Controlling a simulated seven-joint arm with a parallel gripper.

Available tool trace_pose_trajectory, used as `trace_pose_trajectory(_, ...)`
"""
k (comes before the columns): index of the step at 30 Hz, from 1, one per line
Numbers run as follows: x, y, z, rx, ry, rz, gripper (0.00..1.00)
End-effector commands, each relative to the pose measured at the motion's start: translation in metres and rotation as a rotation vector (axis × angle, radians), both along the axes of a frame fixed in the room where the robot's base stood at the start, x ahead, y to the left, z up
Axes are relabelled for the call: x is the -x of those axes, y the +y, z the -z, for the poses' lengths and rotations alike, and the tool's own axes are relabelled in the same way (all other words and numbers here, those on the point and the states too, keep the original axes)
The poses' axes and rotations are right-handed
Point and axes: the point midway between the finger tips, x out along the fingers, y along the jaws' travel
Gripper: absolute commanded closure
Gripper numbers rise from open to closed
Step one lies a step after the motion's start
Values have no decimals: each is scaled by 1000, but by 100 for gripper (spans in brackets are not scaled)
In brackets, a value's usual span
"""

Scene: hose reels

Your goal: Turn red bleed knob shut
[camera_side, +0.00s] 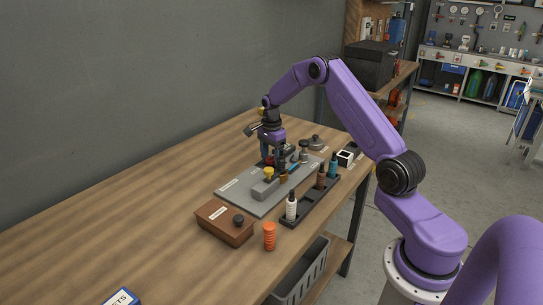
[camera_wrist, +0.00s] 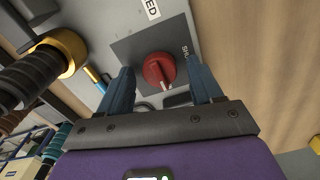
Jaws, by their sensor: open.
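The red bleed knob (camera_wrist: 159,70) shows in the wrist view on a dark square plate, with part of a label beside it. My gripper (camera_wrist: 158,80) is open, with one blue finger on each side of the knob and gaps between the fingers and the knob. A pale pointer or mark shows at the knob's lower edge. In the side view my gripper (camera_side: 277,162) points down over the grey panel (camera_side: 233,188). The knob is mostly hidden there behind the fingers.
A yellow knob on a grey block (camera_side: 265,187) stands nearer on the panel. A black tray (camera_side: 311,207) with several bottles lies along the panel's right side. A brown box (camera_side: 225,224) and an orange ribbed piece (camera_side: 269,237) stand in front.

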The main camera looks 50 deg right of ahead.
Motion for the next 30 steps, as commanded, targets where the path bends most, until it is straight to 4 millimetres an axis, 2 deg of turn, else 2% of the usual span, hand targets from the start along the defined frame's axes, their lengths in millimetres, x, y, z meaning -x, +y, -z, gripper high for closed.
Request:
trace_pose_trajectory(2,0,0,0,0,0,0,35)
trace_pose_trajectory(7,0,0,0,0,0,0,87)
trace_pose_trajectory(8,0,0,0,0,0,0,91)
trace_pose_trajectory(20,0,0,-1,0,0,-62,91)
trace_pose_trajectory(30,0,0,-1,0,1,-317,91)
